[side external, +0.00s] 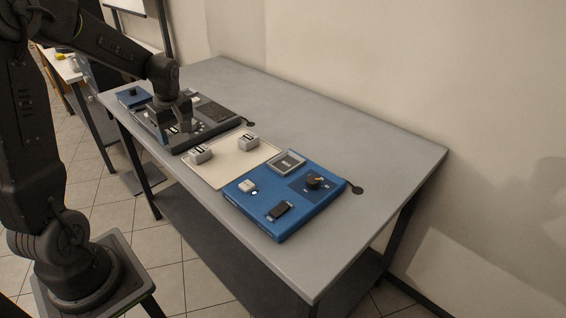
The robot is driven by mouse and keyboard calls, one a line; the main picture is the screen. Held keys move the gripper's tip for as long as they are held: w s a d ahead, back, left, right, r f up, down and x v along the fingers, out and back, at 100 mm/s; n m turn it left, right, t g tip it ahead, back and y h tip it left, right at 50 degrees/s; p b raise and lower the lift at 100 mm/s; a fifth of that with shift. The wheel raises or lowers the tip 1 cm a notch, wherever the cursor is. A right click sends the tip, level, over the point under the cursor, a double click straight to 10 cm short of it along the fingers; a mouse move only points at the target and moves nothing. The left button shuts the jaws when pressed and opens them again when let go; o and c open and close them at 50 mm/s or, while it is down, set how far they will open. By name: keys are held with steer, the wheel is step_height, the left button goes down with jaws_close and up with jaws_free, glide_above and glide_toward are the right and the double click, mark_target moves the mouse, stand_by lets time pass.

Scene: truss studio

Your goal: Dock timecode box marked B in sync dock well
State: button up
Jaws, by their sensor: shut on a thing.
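My gripper (183,125) is at the dark console (222,124) on the left part of the table. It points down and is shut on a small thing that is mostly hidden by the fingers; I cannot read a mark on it. Two pale boxes with dark markings stand on the cream mat: one at the near left edge (200,154), the other toward the back (248,142). Their letters are too small to read. I cannot tell which well on the units is the sync dock well.
A blue unit (310,207) to the right carries a framed screen (289,162), a black knob (314,181), a small white block (247,187) and a black piece (280,211). A small blue box (132,97) sits at the far left.

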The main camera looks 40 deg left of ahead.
steer(key=shift+w, duration=0.1)
stand_by(0.5)
steer(key=w+d, duration=0.7)
steer(key=w, duration=0.5)
glide_above(285, 163)
steer(key=shift+s+d+f, duration=0.1)
steer(key=shift+s+f, duration=0.05)
steer(key=shift+f, duration=0.25)
steer(key=shift+d+f, duration=0.25)
steer(key=shift+f, duration=2.65)
steer(key=shift+f, duration=0.4)
steer(key=shift+r, duration=0.2)
steer(key=shift+r, duration=0.4)
steer(key=shift+f, duration=0.25)
